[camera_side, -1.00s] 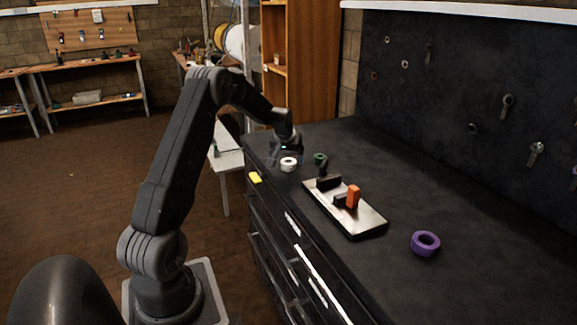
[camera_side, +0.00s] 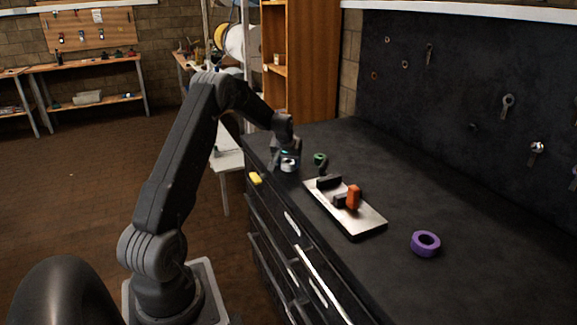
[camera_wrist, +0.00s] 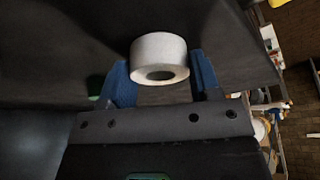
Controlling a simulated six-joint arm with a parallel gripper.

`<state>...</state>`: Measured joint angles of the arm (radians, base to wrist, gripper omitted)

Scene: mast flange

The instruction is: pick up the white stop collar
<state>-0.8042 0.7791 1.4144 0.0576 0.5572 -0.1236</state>
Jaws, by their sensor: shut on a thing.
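The white stop collar (camera_wrist: 158,50) is a short white ring with a dark hole, between the two blue fingers of my gripper (camera_wrist: 160,78) in the wrist view. My gripper is shut on it. In the side view, the collar (camera_side: 288,166) shows under my gripper (camera_side: 288,162) near the far left corner of the black bench top. My gripper partly covers it there. I cannot tell whether the collar still touches the bench.
A green ring (camera_side: 319,158) lies just right of my gripper. A metal plate (camera_side: 360,222) with black blocks and an orange piece (camera_side: 353,197) stands nearer. A purple ring (camera_side: 425,243) lies at the right. A yellow piece (camera_side: 256,179) is at the bench's left edge.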

